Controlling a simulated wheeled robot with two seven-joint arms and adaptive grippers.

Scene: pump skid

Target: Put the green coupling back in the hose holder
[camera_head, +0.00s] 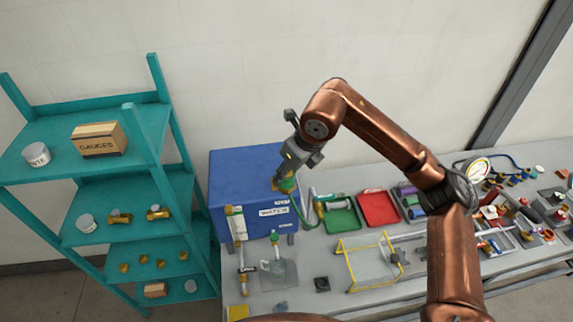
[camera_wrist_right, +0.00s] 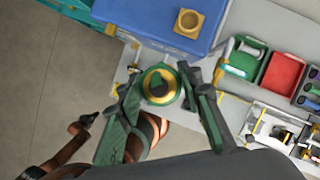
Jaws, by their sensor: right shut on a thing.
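My right gripper (camera_head: 285,180) is shut on the green coupling (camera_head: 287,186), in front of the blue box with a WATER label. In the right wrist view, the coupling (camera_wrist_right: 160,72) is a green ring with a yellow band and dark centre, between the fingers of the right gripper (camera_wrist_right: 163,88). A yellow square socket with a round opening (camera_wrist_right: 188,22), perhaps the hose holder, is at the blue box, apart from and above the coupling in that view. I cannot pick it out clearly in the head view. My left gripper is not identifiable.
The blue box (camera_head: 240,172) stands at the bench's left end, near a teal shelf (camera_head: 150,130). Right of it lie a green tray (camera_head: 340,222) and a red tray (camera_head: 379,208). A yellow frame (camera_head: 350,268) and pipe fittings stand in front. The bench is crowded.

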